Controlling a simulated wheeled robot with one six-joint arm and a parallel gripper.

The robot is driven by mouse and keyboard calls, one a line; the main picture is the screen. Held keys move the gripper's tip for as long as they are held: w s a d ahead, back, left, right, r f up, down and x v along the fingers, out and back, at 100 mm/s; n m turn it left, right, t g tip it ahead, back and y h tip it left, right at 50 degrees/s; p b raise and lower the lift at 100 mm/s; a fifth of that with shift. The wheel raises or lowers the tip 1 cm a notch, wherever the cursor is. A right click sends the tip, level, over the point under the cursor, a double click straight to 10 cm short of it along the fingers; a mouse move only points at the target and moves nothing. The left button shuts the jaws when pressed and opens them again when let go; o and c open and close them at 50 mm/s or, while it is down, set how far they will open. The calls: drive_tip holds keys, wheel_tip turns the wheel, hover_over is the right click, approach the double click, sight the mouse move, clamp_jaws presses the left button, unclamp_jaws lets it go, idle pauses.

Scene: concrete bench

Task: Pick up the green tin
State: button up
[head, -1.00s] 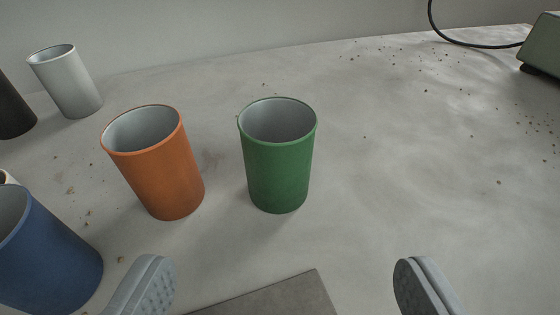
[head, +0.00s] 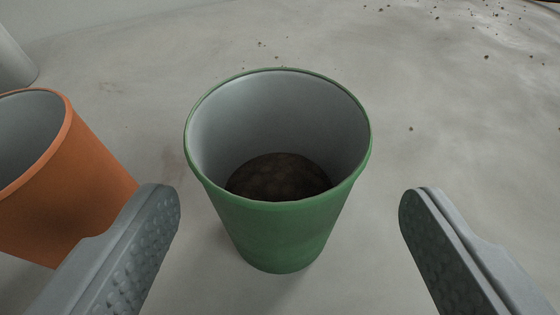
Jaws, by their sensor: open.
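The green tin (head: 285,228) stands upright on the bench in the middle of the head view. Its top is open, its inner wall is grey, and something dark brown lies at its bottom. My gripper (head: 290,212) is open, with one finger to the left of the tin and one to the right. Both fingers are apart from the tin, with a wider gap on the right. The tin appears between the fingertips or slightly beyond them; the exact depth is hard to tell.
An orange tin (head: 95,200) stands close on the left, partly behind my left finger. Part of a light grey tin (head: 14,62) shows at the upper left. The concrete bench (head: 460,130) is clear to the right, with small crumbs scattered at the back.

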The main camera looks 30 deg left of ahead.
sight(280, 143)
drive_tip(key=shift+a+x, duration=0.2)
drive_tip(key=shift+x, duration=2.4)
drive_tip(key=shift+s+r, duration=0.1)
drive_tip(key=c, duration=1.2)
drive_tip(key=shift+o, duration=0.2)
wheel_tip(280, 143, up, 10)
